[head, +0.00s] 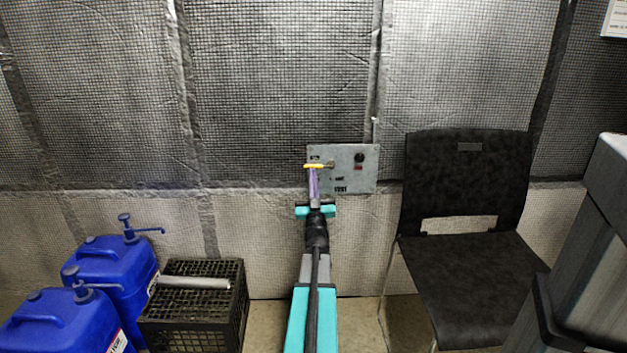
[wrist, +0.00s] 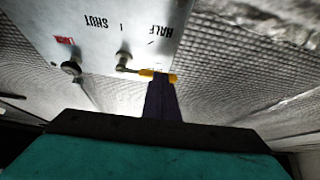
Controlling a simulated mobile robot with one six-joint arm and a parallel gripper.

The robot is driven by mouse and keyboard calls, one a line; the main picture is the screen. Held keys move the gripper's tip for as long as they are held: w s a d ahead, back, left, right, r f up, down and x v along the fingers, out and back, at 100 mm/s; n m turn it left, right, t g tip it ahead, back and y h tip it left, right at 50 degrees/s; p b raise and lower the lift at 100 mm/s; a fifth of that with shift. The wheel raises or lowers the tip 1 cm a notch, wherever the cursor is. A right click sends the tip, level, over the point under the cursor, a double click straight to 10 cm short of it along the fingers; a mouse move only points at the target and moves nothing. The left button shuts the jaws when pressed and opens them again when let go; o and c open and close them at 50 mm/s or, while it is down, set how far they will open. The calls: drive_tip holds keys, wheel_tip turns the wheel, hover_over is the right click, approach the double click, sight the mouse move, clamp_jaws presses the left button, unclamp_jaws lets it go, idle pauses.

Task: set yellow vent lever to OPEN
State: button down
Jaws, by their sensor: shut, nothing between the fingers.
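The yellow vent lever (head: 314,166) is on a grey panel (head: 368,182) on the back wall. It points left from its pivot, roughly level, in the head view. In the wrist view the lever's yellow grip (wrist: 160,74) lies to the right of its pivot, and the panel (wrist: 120,40) shows the words SHUT and HALF upside down. No OPEN label can be read. My gripper (head: 313,171) has its purple fingers shut and empty. Their tips are at the yellow grip, seemingly just below it; I cannot tell whether they touch. The wrist view also shows the fingers (wrist: 161,86) there.
A dark round knob (head: 359,157) with a red label below it sits on the panel's right side. A black chair (head: 467,190) stands to the right. Blue canisters (head: 110,268) and a black crate (head: 195,322) stand on the floor at the left.

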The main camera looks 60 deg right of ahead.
drive_tip(key=shift+w+d+r, duration=0.3)
drive_tip(key=shift+w+r, duration=0.05)
drive_tip(key=shift+r, duration=0.05)
drive_tip(key=b+v, duration=0.1)
drive_tip(key=v, duration=1.4)
drive_tip(key=shift+f, duration=0.15)
drive_tip(key=shift+w, duration=0.1)
